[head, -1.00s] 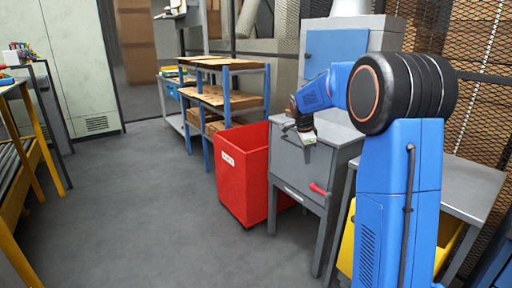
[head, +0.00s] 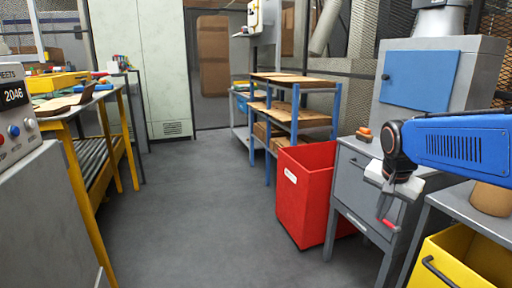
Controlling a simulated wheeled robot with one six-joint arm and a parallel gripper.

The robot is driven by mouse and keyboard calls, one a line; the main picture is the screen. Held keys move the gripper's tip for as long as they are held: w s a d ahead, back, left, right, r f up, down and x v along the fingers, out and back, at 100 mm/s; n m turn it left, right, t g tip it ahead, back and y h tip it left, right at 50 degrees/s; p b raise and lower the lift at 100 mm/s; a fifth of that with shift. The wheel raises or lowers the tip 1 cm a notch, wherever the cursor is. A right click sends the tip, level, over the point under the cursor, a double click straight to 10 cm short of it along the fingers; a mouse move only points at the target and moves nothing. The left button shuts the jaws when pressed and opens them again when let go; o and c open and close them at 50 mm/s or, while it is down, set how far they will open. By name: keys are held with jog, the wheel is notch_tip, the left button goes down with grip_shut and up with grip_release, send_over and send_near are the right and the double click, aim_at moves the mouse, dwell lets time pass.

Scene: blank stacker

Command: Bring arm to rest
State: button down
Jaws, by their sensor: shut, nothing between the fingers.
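My blue arm reaches in from the right edge of the head view, nearly level, with a dark wrist at its end. My gripper (head: 388,202) hangs below the wrist, pointing down, in front of the grey cabinet (head: 357,192). It is shut and empty.
A red bin (head: 305,195) stands left of the cabinet. A yellow bin (head: 450,262) is at the lower right. An orange object (head: 364,134) lies on the cabinet. A yellow-legged bench (head: 75,165) stands left. The middle floor is clear.

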jog(key=s+a+f+n, duration=0.2)
jog(key=s+n, duration=0.1)
jog(key=s, duration=0.4)
jog(key=s+a+f+n+y, duration=0.1)
jog(key=s+a+f+n, duration=0.1)
jog(key=s, duration=0.5)
jog(key=s+a+f+n+t, duration=0.1)
jog(key=s+a+f+n, duration=0.1)
jog(key=s, duration=0.5)
jog(key=f+n, duration=0.1)
jog(key=n, duration=0.1)
jog(key=shift+n, duration=0.3)
